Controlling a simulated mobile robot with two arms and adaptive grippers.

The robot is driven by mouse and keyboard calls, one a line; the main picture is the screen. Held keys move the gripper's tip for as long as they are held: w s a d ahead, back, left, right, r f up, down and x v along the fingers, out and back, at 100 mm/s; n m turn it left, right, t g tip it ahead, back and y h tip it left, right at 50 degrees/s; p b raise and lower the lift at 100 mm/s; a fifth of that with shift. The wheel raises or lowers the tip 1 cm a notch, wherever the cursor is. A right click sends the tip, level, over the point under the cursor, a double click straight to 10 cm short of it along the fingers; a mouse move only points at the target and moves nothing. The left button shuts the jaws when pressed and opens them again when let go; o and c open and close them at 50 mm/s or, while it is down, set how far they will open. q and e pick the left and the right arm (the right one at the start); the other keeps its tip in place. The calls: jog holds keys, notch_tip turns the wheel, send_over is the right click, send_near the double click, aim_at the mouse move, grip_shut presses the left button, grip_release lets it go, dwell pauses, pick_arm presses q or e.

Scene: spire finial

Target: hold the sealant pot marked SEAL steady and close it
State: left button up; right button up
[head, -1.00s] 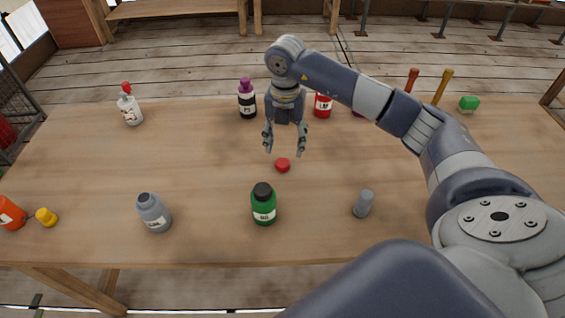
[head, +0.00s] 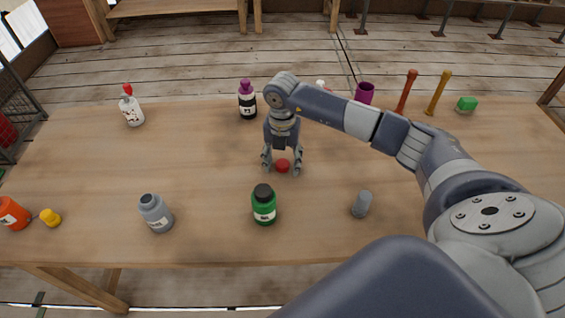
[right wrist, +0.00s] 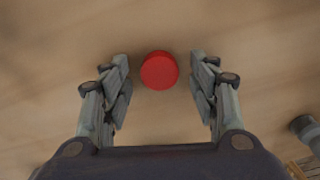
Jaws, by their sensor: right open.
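My right gripper (head: 282,168) is open, pointing down, with its fingers on either side of a small round red cap (head: 282,165) on the table. In the right wrist view the red cap (right wrist: 159,70) lies between the open fingertips (right wrist: 160,64), with a gap on each side. A grey pot (head: 155,213) with a dark top stands front left; its label is too small to read surely. A green pot (head: 264,207) with a black top and an unreadable label stands at the front middle. I cannot tell which pot is marked SEAL. My left gripper is not in view.
A grey cylinder (head: 362,204) stands front right. An orange container (head: 12,213) and a yellow cap (head: 50,217) lie at the left. A white bottle (head: 131,110), a purple-capped bottle (head: 247,103) and a purple cup (head: 364,92) stand behind. The table centre left is clear.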

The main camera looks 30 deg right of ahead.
aim_at(283, 165)
jog(key=c, duration=0.8)
jog(key=shift+r, duration=0.1)
jog(key=shift+w+r+b, duration=0.1)
jog(key=shift+r+b, duration=0.2)
jog(key=shift+r, duration=0.3)
jog(key=shift+s+d+r+b, duration=0.1)
jog(key=shift+r+b, duration=0.1)
jog(key=shift+r, duration=0.35)
jog(key=shift+s+r+b, duration=0.1)
jog(key=shift+r+b, duration=0.05)
jog(key=shift+r, duration=0.4)
jog(key=s+d+b, duration=0.1)
jog(key=s, duration=0.3)
jog(key=s+d+b, duration=0.1)
jog(key=s, duration=0.4)
jog(key=s+d+r+b, duration=0.1)
jog(key=s, duration=0.4)
jog(key=shift+d+r, duration=0.1)
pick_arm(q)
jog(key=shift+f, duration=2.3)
pick_arm(e)
jog(key=shift+s+d+r, duration=0.1)
jog(key=shift+s+r, duration=0.05)
jog(key=shift+s, duration=0.55)
